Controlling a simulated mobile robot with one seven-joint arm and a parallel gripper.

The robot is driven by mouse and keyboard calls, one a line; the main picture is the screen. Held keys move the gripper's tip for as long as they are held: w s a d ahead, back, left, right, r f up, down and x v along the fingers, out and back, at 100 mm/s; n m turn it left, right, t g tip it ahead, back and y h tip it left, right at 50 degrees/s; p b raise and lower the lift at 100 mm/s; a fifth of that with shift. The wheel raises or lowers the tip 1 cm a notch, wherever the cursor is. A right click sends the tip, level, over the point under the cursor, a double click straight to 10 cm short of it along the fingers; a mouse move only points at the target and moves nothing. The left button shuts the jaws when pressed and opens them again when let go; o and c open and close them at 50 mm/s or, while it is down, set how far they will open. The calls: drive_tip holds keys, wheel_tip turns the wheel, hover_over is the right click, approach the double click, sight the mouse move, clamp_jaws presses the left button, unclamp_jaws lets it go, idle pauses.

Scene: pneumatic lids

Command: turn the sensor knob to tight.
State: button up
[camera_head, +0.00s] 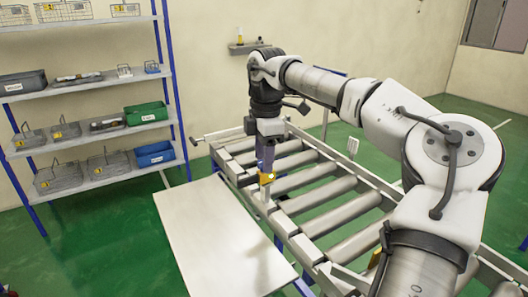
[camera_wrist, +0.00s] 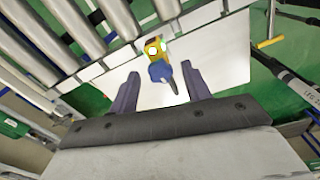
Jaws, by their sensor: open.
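The sensor (camera_head: 267,179) is a small yellow body at the near side rail of the roller conveyor. It also shows in the wrist view (camera_wrist: 153,48), with a bright round white spot. Its knob (camera_wrist: 160,71) is blue, with a dark part beside it towards my gripper. My gripper (camera_head: 266,165) points down right above the sensor. In the wrist view my gripper (camera_wrist: 160,73) is open, with one finger on each side of the blue knob and visible gaps. Contact is not seen. The knob's marking cannot be read.
The roller conveyor (camera_head: 318,189) runs from behind the sensor to the lower right. A white table (camera_head: 220,238) stands in front of it. A shelf rack (camera_head: 97,91) with baskets and bins is at the left. Green floor between rack and table is clear.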

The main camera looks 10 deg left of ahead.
wheel_tip(320, 180, up, 14)
drive_tip(key=shift+d+p, duration=0.3)
drive_tip(key=shift+f, duration=0.1)
idle(0.3)
